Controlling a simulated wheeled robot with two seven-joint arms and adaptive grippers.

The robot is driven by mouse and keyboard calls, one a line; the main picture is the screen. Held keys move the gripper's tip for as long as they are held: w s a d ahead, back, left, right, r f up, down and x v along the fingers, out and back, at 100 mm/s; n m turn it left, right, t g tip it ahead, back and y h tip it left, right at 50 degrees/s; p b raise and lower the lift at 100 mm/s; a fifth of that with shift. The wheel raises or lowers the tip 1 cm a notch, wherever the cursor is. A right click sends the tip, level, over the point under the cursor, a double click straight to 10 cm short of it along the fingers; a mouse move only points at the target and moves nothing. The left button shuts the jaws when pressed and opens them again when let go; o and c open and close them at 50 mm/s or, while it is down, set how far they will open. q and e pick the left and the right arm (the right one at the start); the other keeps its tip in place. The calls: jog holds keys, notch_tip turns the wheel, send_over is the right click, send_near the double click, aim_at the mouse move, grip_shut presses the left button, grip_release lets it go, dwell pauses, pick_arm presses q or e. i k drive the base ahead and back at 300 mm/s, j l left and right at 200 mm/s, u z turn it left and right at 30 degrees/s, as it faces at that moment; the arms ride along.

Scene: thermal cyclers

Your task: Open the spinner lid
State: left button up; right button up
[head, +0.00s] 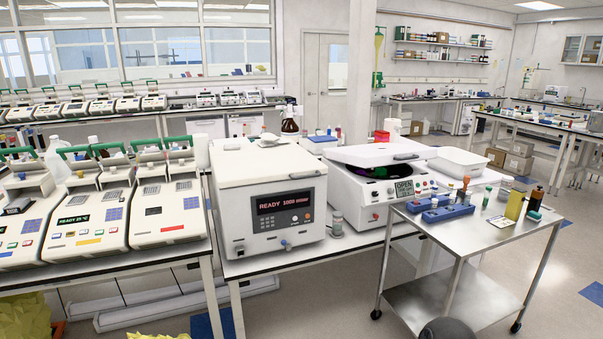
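The spinner (348,207) is a white benchtop machine at the middle right of the bench, with a small panel that reads OPEN. Its white lid (378,153) is raised and tilted, not flat on the body. A gap under the lid shows a dark bowl (378,172) with a bit of green inside; the rest of the bowl is hidden. Neither of my grippers shows in the head view.
A closed white machine (270,195) with a READY display stands left of the spinner. A steel cart (500,232) with blue racks (448,213), bottles and tubes stands in front and to the right. A white tray (458,163) sits behind it. Thermal cyclers (100,215) fill the left bench.

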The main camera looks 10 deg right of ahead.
aim_at(295, 163)
jog(key=i+j, duration=0.1)
jog(key=i, duration=0.6)
jog(key=i+j+z, duration=0.1)
jog(key=i, duration=0.55)
